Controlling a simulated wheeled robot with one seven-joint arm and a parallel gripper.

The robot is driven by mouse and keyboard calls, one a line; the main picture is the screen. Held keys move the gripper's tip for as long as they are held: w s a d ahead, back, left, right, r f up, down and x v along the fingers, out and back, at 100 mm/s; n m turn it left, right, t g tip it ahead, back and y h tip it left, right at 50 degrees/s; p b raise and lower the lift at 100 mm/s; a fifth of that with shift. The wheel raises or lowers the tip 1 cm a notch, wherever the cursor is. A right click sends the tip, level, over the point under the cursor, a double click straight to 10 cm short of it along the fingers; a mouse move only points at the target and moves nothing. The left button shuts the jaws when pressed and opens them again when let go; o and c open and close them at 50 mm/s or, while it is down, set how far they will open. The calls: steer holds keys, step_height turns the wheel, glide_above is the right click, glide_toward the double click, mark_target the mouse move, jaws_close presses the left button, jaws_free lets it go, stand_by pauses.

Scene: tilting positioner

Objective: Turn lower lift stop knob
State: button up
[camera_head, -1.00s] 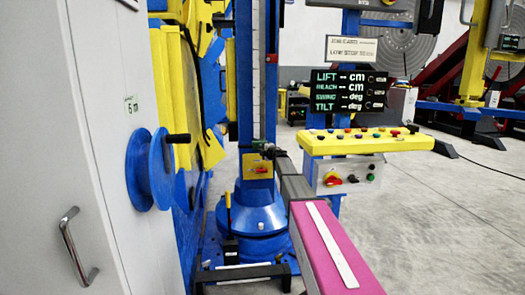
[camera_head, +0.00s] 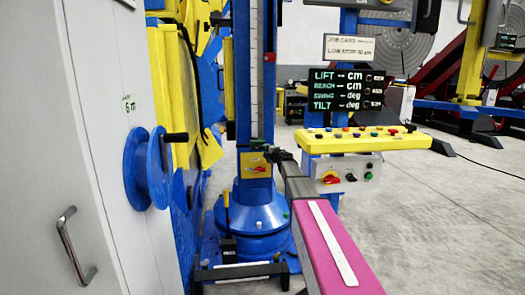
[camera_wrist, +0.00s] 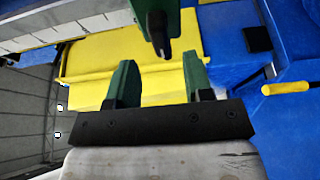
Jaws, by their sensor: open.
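The blue column (camera_head: 242,80) carries a pale scale strip. A dark green stop piece (camera_head: 257,145) sits low on it, above a small yellow plate with a red switch. In the wrist view a dark green piece with a black knob-like end (camera_wrist: 158,30) hangs at top centre; it seems to be the lower lift stop knob. My gripper (camera_wrist: 160,80) has two green fingers, set apart with nothing between them. The knob lies beyond the fingertips, apart from them. In the head view my gripper (camera_head: 272,152) is small beside the stop, and its fingers are hard to make out.
A white cabinet (camera_head: 80,200) with a blue handwheel (camera_head: 147,168) stands close on the left. A yellow button panel (camera_head: 365,141) and a readout (camera_head: 347,88) stand right of the column. A yellow-handled lever (camera_head: 227,205) rises near the blue base. Open floor lies to the right.

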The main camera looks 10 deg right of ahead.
steer(key=v, duration=0.4)
steer(key=s+d+f+m+g+h, duration=0.3)
steer(key=s+f+m+h, duration=0.3)
steer(key=s+f+m, duration=0.35)
steer(key=s+d+f+m+g+h, duration=0.25)
steer(key=s+f+m+h, duration=0.25)
steer(key=s+f+m, duration=0.45)
steer(key=s+a+f+m+g+y, duration=0.1)
steer(key=s+a+f+g, duration=0.2)
steer(key=s, duration=0.6)
steer(key=s+a+f+m+g+y, duration=0.1)
steer(key=s+a+f+g, duration=0.2)
steer(key=s, duration=0.7)
steer(key=s+a+f+m+g+y, duration=0.1)
steer(key=s+a+f+g+y, duration=0.1)
steer(key=s, duration=0.7)
step_height(320, 180, down, 2)
steer(key=a+g, duration=0.1)
steer(key=g, duration=0.2)
steer(key=shift+s+a+m, duration=0.2)
steer(key=shift+a+m, duration=0.05)
steer(key=shift+m, duration=0.05)
